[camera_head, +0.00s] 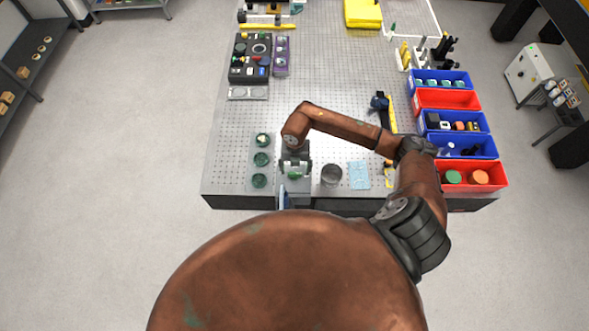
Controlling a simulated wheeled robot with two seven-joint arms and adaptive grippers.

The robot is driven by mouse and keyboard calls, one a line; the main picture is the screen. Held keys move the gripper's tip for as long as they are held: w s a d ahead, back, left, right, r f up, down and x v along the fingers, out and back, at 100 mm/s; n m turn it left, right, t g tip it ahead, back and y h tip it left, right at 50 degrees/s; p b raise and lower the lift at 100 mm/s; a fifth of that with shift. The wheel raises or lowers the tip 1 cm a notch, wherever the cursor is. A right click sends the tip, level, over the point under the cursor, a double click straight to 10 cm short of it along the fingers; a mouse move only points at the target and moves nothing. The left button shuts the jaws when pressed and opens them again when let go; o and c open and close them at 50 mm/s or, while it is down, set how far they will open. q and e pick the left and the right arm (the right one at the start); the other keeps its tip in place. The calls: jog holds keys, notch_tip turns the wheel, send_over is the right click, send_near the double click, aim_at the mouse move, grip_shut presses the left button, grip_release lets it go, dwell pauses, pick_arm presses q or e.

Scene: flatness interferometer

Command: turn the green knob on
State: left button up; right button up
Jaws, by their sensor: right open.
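My right arm comes in from the right and bends over the front of the perforated table (330,118). My right gripper (294,170) points down near the table's front edge, with its jaws open. A small green part (294,175), which looks like the green knob, shows between or just below the fingers. I cannot tell whether the fingers touch it, and the gripper hides part of what it sits on. My left gripper is not in view.
A tray (251,151) with green-topped round parts stands just left of the gripper. A dark cylinder (331,175) and a light blue sheet (359,175) lie to its right. Blue and red bins line the right edge. A black control panel (250,58) stands at the back left.

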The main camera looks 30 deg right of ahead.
aim_at(295, 175)
jog(key=shift+w+f, duration=0.1)
jog(key=shift+f, duration=1.1)
jog(key=c, duration=1.2)
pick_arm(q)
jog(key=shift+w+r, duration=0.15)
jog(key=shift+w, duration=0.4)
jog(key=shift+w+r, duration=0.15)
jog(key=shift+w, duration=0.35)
pick_arm(e)
jog(key=shift+o, duration=0.2)
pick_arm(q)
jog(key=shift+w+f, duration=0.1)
